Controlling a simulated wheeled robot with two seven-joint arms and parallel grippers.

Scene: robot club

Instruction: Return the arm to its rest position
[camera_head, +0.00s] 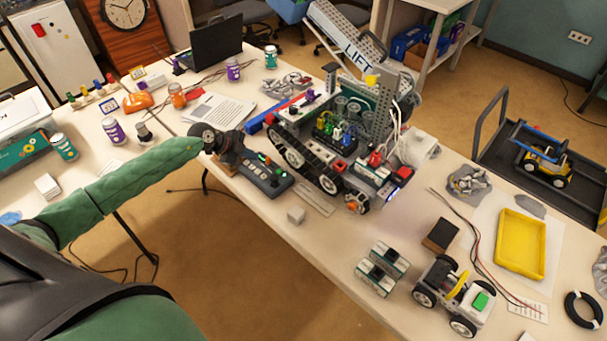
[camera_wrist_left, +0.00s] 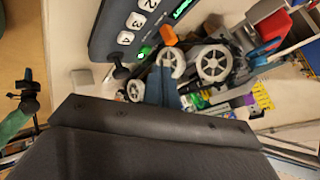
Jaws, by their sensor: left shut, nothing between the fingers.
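My left arm (camera_head: 130,185), in a green sleeve, reaches in from the left of the head view. Its dark left gripper (camera_head: 238,155) is shut and empty, just above the table edge and beside a grey control box (camera_head: 268,178) with coloured buttons. From the head view I cannot tell whether the gripper touches the box. In the left wrist view the box (camera_wrist_left: 125,25) shows numbered white buttons, close to the gripper. My right gripper is not in view.
A large tracked robot (camera_head: 335,140) marked LIFT stands just right of the gripper. A wheeled car (camera_head: 455,296) and yellow tray (camera_head: 521,244) are farther right. Open floor (camera_head: 230,260) lies in front of the table.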

